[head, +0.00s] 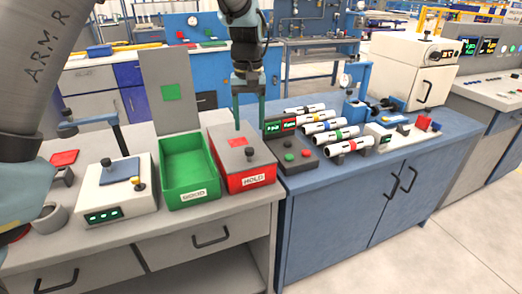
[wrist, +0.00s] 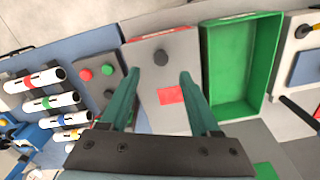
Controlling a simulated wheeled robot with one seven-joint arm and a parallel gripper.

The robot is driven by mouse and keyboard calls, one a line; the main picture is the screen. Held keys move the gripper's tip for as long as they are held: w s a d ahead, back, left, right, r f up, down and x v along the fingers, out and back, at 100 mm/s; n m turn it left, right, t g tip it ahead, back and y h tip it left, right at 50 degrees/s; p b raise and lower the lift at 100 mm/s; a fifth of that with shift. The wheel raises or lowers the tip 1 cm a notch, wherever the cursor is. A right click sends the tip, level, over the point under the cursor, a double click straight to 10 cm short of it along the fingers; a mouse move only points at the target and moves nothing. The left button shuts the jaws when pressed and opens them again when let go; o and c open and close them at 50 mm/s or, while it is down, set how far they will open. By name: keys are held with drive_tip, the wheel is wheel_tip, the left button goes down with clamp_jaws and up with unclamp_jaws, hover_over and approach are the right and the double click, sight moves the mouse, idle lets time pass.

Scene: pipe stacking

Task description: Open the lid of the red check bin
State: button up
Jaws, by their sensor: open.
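The red check bin (head: 251,181), labelled HOLD, stands on the light counter at the right of the green bin. Its grey lid (head: 233,144) is shut and carries a red square and a dark round knob (head: 249,152). My gripper (head: 249,126) points down over this lid with its fingers apart and nothing between them. In the wrist view the knob (wrist: 160,57) shows between the fingertips of my gripper (wrist: 159,73), just past them. The gap between the fingertips and the knob is hard to judge.
The green bin (head: 188,169) is open, with its grey lid (head: 168,92) upright. A button panel (head: 291,154) stands close at the right of the red bin, with several white pipes (head: 331,134) beyond. A beige device (head: 118,187) sits at the left.

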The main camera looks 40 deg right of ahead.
sight(249, 150)
wheel_tip(249, 150, down, 10)
drive_tip(key=shift+a+r+p, duration=0.1)
drive_tip(key=shift+r+p, duration=0.05)
drive_tip(key=shift+p, duration=1.05)
clamp_jaws()
drive_tip(key=shift+w, duration=0.1)
idle(0.4)
